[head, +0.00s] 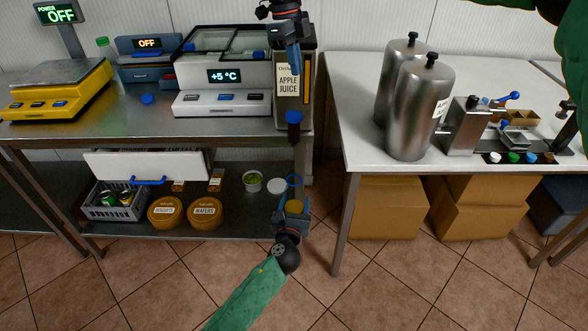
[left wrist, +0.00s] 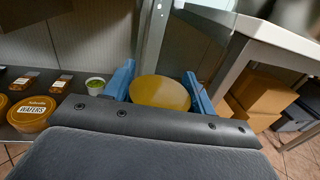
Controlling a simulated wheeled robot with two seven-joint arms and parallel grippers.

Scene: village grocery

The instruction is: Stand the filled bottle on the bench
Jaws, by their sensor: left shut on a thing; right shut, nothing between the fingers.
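My left gripper (head: 291,216), at the end of the green-sleeved arm from below, is shut on a bottle with amber contents (head: 294,206). It is held in front of the steel bench (head: 235,131), below the bench top's level and apart from it. The amber part also shows as a disc between the blue fingers in the left wrist view (left wrist: 160,92). A blue ring shows above the amber; the bottle's clear walls are hard to make out. My right gripper (head: 294,58) is shut and empty, pointing down in front of the apple juice dispenser (head: 288,85).
A dark blue spout part (head: 294,118) hangs above the bottle. A scale (head: 58,88), a cooler (head: 222,103) and a small blue cap (head: 148,99) occupy the bench. Wafer tubs (head: 205,212) stand on the shelf below. Steel canisters (head: 420,108) stand on the white table.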

